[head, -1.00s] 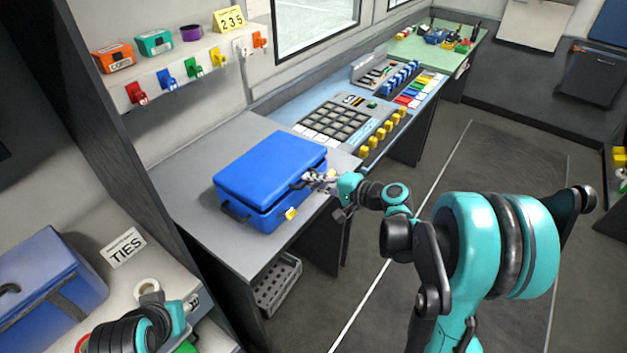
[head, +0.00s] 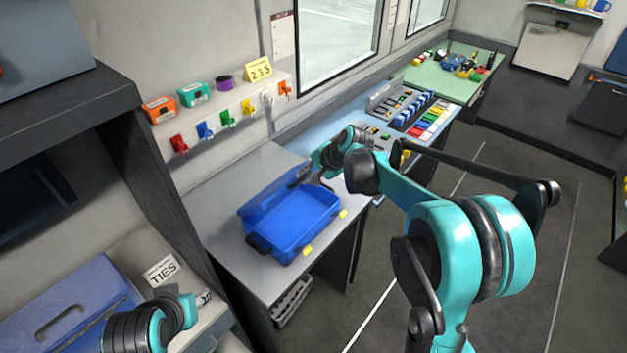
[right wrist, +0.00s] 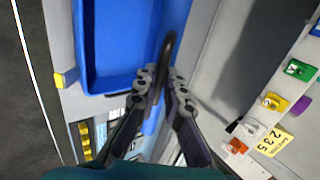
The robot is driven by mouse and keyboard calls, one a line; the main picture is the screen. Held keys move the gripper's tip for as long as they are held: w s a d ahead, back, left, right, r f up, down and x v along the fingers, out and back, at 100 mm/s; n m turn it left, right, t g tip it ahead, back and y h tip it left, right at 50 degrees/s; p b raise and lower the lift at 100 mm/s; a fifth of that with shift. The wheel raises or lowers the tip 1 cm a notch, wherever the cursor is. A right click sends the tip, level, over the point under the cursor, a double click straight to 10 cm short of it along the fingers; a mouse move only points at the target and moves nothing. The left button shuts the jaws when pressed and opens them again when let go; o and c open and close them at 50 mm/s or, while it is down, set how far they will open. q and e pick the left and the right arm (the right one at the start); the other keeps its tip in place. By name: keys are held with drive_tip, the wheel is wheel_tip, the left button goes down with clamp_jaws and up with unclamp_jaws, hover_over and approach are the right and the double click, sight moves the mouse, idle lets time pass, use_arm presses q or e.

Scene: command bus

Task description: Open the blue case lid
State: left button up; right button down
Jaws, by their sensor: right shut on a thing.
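The blue case (head: 302,222) stands on the grey counter with its lid (head: 268,207) raised and tilted up at the back, the empty-looking blue inside showing. My right gripper (head: 306,178) is at the lid's right end; in the right wrist view its fingers (right wrist: 160,88) are shut on a black handle (right wrist: 166,48), with the case's open tray beside it. Two yellow latches (head: 307,251) hang on the case's front. Another black handle (head: 258,244) is on its left end. My left gripper (head: 203,298) is low at the left, away from the case; its jaws are too small to read.
A second blue case (head: 85,300) lies at lower left by a TIES card (head: 162,270). A wall shelf (head: 225,118) with coloured hooks is behind the counter. A console (head: 415,112) with coloured buttons stands to the right. The grey counter (head: 220,215) is clear left of the case.

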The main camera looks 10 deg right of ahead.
drive_tip(key=shift+w+a+r, duration=0.4)
drive_tip(key=shift+w+r, duration=0.15)
drive_tip(key=c, duration=1.6)
unclamp_jaws()
drive_tip(key=v, duration=1.2)
drive_tip(key=shift+f, duration=0.1)
